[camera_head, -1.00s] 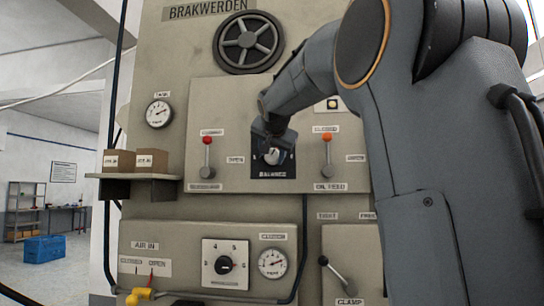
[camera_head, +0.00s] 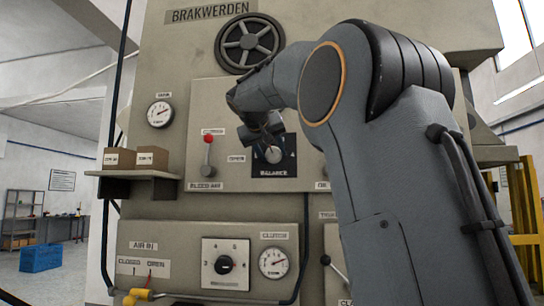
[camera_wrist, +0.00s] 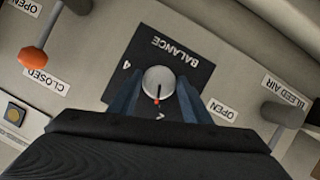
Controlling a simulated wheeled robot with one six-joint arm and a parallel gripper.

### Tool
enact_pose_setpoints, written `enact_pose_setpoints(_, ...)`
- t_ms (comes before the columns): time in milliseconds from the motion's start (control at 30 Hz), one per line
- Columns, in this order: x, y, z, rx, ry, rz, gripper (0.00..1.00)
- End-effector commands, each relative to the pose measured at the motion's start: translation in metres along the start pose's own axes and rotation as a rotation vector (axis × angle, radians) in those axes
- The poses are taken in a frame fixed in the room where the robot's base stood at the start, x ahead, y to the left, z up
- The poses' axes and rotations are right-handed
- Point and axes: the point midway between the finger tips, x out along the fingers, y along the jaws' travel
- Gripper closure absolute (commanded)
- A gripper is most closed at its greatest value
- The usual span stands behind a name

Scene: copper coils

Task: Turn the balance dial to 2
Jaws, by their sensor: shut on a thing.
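The balance dial is a pale round knob (camera_head: 273,154) on a dark square plate (camera_head: 288,143) marked BALANCE. In the wrist view the knob (camera_wrist: 158,82) carries a line with a red tip, pointing towards my wrist, at a numeral that looks like a 2. A 4 shows on the plate's other side. My gripper (camera_wrist: 157,92) is shut on the knob, one finger on each side. In the head view my gripper (camera_head: 267,138) reaches the knob from above, and my wrist covers part of the plate.
A red-knobbed lever (camera_head: 207,150) labelled BLEED AIR stands left of the plate. An orange-knobbed lever (camera_wrist: 34,58) shows in the wrist view, hidden by my arm in the head view. A shelf with boxes (camera_head: 140,174) juts out at left. A numbered dial (camera_head: 224,264) sits below.

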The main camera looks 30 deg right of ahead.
Motion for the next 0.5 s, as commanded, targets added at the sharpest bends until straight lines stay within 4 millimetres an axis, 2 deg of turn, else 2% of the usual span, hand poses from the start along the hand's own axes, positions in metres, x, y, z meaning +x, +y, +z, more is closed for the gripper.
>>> enact_pose_setpoints(200, 0.0001, -0.0009, -0.0007, -0.096, 0.003, 0.039, 0.78)
enact_pose_setpoints(500, -0.0004, -0.0006, -0.0008, -0.149, 0.003, 0.062, 0.78)
